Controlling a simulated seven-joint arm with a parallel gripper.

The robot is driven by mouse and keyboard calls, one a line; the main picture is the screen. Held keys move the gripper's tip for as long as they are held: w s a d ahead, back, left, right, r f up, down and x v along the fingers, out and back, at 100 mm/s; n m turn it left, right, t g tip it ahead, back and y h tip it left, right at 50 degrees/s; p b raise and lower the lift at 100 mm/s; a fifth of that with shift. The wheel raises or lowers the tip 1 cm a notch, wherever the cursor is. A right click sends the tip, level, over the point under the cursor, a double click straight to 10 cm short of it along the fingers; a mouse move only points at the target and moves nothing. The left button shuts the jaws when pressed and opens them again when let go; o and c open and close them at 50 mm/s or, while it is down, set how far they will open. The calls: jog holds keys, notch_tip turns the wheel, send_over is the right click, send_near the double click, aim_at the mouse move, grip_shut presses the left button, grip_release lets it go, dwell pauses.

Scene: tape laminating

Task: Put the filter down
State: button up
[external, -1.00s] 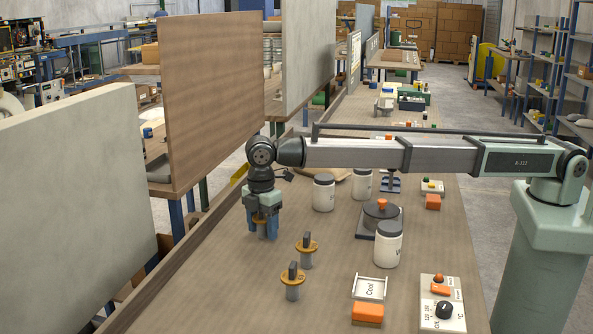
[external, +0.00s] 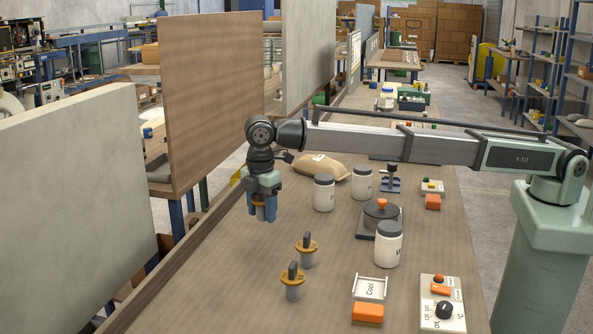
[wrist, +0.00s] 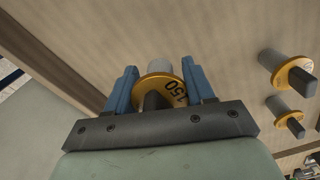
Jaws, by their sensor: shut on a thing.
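My gripper (external: 263,210) is shut on a filter, which has a yellow-orange ring, a grey cylinder and a dark handle. The wrist view shows this filter (wrist: 176,92) between the two blue fingers, with "150" on its ring. It appears to hang a little above the table (external: 225,285), near the table's left side. In the external view the fingers hide much of it. Two similar filters stand upright on the table, a nearer one (external: 293,282) and a farther one (external: 306,250). Both also show at the right of the wrist view.
White jars with dark lids (external: 324,193) and a round dark device with an orange knob (external: 381,212) stand to the right. A tan sack (external: 322,168) lies behind. A "Cool" tray (external: 370,288) and a control box (external: 443,302) are at the front. The table around my gripper is clear.

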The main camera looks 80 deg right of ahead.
jog(key=r, duration=0.5)
jog(key=shift+s+r, duration=0.2)
jog(key=shift+s, duration=0.15)
send_over(320, 232)
jog(key=shift+m, duration=0.4)
jog(key=shift+f, duration=5.1)
jog(key=shift+f, duration=0.15)
jog(key=o, duration=1.1)
jog(key=shift+c, duration=0.2)
notch_tip(320, 232, up, 12)
jog(key=shift+r, duration=0.2)
